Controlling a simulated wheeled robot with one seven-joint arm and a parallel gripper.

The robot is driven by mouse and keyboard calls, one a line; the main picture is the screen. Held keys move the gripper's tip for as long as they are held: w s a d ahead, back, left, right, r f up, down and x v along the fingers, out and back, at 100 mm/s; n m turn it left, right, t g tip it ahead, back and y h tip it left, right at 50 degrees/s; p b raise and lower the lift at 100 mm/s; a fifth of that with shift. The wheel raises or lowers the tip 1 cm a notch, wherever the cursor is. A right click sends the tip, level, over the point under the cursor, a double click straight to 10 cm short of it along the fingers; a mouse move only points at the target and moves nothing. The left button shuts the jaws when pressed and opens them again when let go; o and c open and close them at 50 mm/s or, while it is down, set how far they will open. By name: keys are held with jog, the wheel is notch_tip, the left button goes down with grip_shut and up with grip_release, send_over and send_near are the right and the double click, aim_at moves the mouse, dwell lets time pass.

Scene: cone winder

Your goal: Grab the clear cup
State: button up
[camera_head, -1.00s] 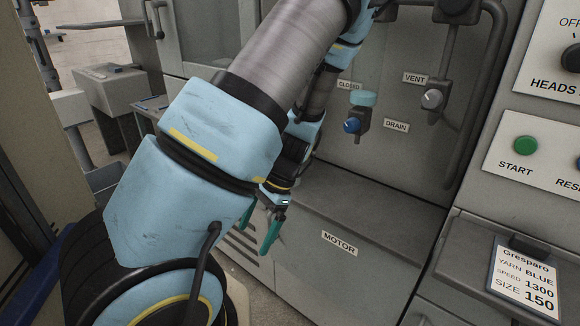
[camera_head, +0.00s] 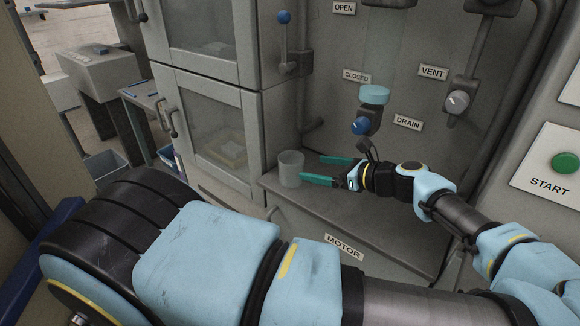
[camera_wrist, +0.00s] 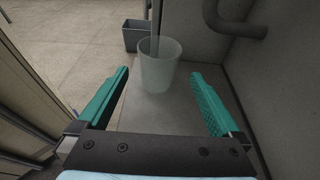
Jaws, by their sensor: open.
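The clear cup (camera_head: 291,168) stands upright on the left end of the grey ledge of the machine, above the MOTOR label. It is pale and see-through. My gripper (camera_head: 319,170) is open, with two teal fingers pointing left at the cup. In the wrist view the cup (camera_wrist: 159,66) stands just beyond the fingertips, centred between them, with nothing between the fingers of my gripper (camera_wrist: 160,80). In the head view the near fingertip looks very close to the cup's right side; I cannot tell if it touches.
The grey ledge (camera_head: 385,225) is otherwise clear. A cabinet with glass doors (camera_head: 212,125) stands left of the cup. A pipe (camera_wrist: 236,22) runs along the wall.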

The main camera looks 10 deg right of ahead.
aim_at(302, 165)
jog(key=p+x, duration=0.2)
jog(key=x, duration=0.6)
jog(key=shift+w+a+r+p, duration=0.1)
jog(key=shift+a+p, duration=0.15)
jog(key=shift+p, duration=0.05)
jog(key=shift+w+a+f, duration=0.3)
jog(key=shift+w, duration=0.05)
jog(key=c, duration=1.1)
jog(key=shift+r, duration=0.2)
jog(key=shift+r+b, duration=0.3)
jog(key=shift+r, duration=0.15)
jog(key=shift+s+a+r+b, duration=0.2)
jog(key=shift+r+b, duration=0.2)
jog(key=shift+r, duration=0.05)
jog(key=shift+s+a+r+b, duration=0.25)
jog(key=shift+r+b, duration=0.1)
jog(key=shift+r, duration=0.15)
jog(key=s+a, duration=0.5)
jog(key=a, duration=0.1)
jog(key=s+a, duration=0.6)
jog(key=shift+s+a+r, duration=0.1)
jog(key=shift+s+r, duration=0.1)
jog(key=shift+s, duration=0.05)
